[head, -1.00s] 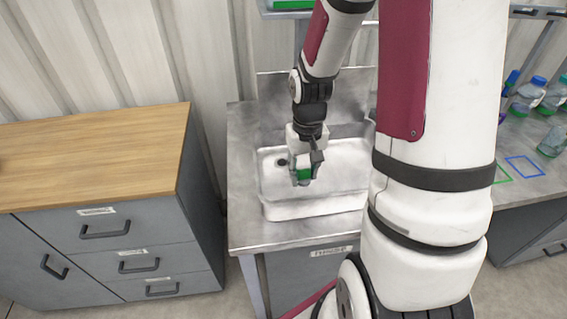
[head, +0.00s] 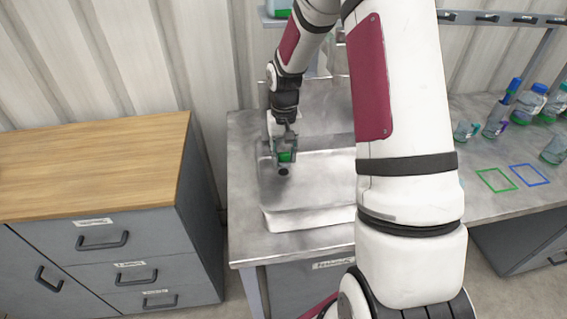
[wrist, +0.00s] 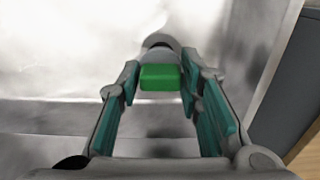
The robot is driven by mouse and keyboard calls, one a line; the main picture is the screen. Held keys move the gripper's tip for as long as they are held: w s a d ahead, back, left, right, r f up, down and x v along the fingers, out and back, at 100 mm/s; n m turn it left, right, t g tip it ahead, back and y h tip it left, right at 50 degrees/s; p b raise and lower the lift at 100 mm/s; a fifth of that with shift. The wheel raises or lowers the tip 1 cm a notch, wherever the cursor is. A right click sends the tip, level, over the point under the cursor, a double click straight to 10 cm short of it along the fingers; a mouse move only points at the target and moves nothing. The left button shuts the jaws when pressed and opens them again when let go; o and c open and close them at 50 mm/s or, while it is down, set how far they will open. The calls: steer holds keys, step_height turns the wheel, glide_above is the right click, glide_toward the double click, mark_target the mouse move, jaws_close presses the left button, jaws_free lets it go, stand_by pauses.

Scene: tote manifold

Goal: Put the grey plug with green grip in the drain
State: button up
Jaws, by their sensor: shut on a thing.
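The green grip of the plug (head: 287,157) is between the fingers of my gripper (head: 285,150), above the left back part of the sink basin. In the wrist view my gripper (wrist: 160,82) is shut on the green grip (wrist: 160,78), with the grey plug body (wrist: 160,55) beyond it. The drain (head: 283,172) is a dark round hole in the basin floor, just below the gripper in the head view. In the wrist view a dark arc, likely the drain, shows behind the plug, which hides most of it. I cannot tell how high the plug is above the floor.
The metal sink (head: 310,220) has raised basin walls around the gripper. A wooden-topped cabinet (head: 95,160) stands to the left. Several bottles (head: 530,100) and green and blue outlined squares are on the counter at right. The basin's front is clear.

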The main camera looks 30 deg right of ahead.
mark_target(284, 163)
steer(key=shift+w+f, duration=0.2)
steer(key=shift+f, duration=1.6)
steer(key=shift+f, duration=0.15)
steer(key=o, duration=0.9)
steer(key=shift+o, duration=0.2)
